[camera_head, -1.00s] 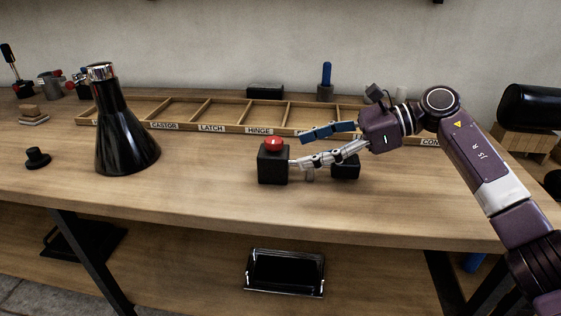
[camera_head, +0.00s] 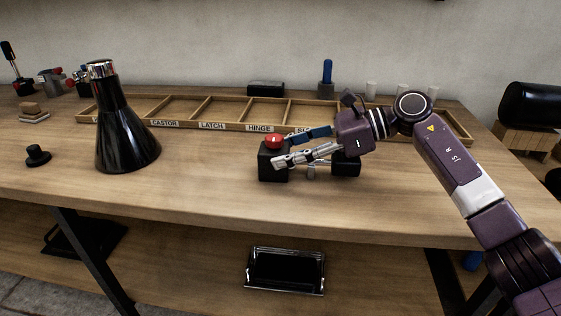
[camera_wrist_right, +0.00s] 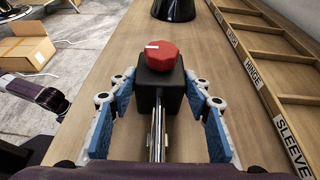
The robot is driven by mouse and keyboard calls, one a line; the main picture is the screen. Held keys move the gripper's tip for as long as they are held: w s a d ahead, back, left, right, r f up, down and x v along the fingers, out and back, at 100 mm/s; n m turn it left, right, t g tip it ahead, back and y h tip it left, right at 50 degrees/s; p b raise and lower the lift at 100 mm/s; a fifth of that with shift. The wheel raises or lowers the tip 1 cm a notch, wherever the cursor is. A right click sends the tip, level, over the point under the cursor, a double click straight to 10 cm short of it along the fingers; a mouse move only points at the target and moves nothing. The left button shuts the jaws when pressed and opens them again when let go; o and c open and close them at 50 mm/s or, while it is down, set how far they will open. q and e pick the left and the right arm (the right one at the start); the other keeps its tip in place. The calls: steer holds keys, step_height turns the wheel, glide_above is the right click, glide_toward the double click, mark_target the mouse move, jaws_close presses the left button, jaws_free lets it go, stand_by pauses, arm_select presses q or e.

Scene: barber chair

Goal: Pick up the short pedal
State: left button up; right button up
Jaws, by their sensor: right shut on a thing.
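A black block with a red faceted top (camera_head: 272,165) stands on the workbench; chrome rods run from it towards my palm in the right wrist view (camera_wrist_right: 157,92). I cannot tell whether it is the short pedal. My right gripper (camera_head: 282,150) is shut on this block, its fingers either side of it and well spread in the wrist view. The finger contact is hard to see. A second black block (camera_head: 347,165) sits behind the gripper, partly hidden. A small metal stub (camera_head: 311,172) shows below the fingers. My left gripper is not in view.
A labelled wooden compartment tray (camera_head: 222,126) lies along the back. A tall black cone with a chrome top (camera_head: 122,140) stands to the left. A small black knob (camera_head: 38,155) is at far left. The bench front (camera_head: 400,215) is clear.

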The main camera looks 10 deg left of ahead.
steer(key=shift+r, duration=0.15)
jaws_close()
